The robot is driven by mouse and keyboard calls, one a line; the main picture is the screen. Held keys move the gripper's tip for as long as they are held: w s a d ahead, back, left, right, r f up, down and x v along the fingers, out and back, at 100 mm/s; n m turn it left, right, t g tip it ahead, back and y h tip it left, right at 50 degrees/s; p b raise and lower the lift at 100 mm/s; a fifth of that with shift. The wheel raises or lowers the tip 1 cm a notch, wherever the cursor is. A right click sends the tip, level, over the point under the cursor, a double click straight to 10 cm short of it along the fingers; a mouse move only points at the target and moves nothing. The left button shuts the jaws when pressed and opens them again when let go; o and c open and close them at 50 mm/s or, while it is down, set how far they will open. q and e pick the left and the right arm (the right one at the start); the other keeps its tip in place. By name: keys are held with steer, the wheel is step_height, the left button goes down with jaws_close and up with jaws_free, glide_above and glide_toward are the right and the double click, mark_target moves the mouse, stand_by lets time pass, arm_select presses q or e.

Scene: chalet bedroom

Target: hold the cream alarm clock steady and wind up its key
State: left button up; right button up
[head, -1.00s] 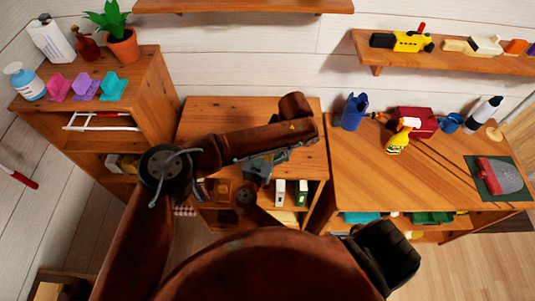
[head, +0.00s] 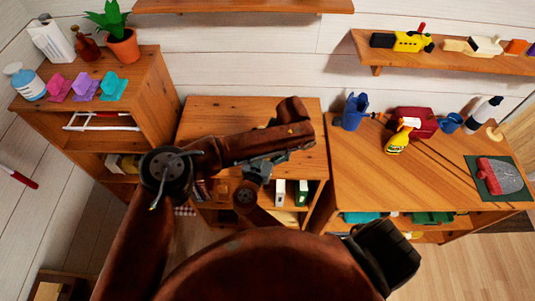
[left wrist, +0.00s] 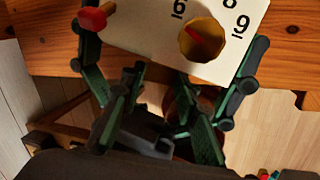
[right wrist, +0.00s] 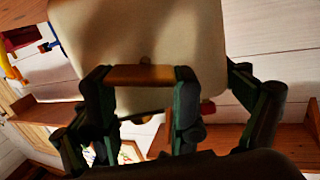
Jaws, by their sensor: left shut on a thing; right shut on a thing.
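My left gripper (left wrist: 174,45) is shut on the clock, with a dark green finger at each side. In the right wrist view the clock's plain cream back (right wrist: 150,35) fills the upper middle. My right gripper (right wrist: 141,80) is shut on the bronze-brown key (right wrist: 142,75), which spans between its fingertips behind the clock. In the head view my arms hide the clock and key.
A shelf unit (head: 150,75) with a potted plant (head: 121,40) stands at left. A low wooden cabinet (head: 215,108) sits between them.

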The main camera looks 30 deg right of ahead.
arm_select(q)
steer(key=shift+s+d+t+y, duration=0.15)
steer(key=shift+t+y, duration=0.35)
steer(key=shift+t, duration=0.1)
steer(key=o, duration=0.9)
steer(key=shift+w+r+g+h, duration=0.1)
steer(key=shift+w+g+h, duration=0.15)
steer(key=shift+g+h, duration=0.3)
steer(key=v, duration=1.2)
steer(key=w+a+r+n+h, duration=0.1)
steer(key=w+a+r+n, duration=0.1)
steer(key=w, duration=0.5)
steer(key=w+a+r+n+t+h, duration=0.1)
steer(key=w+a+r+n+h, duration=0.1)
steer(key=w+a, duration=0.4)
steer(key=w+a+r+n+t+h, duration=0.1)
steer(key=w+a+r+n, duration=0.3)
steer(key=w, duration=0.6)
steer(key=shift+a+n+h, duration=0.25)
steer(key=shift+n+h, duration=0.15)
steer(key=shift+h, duration=0.25)
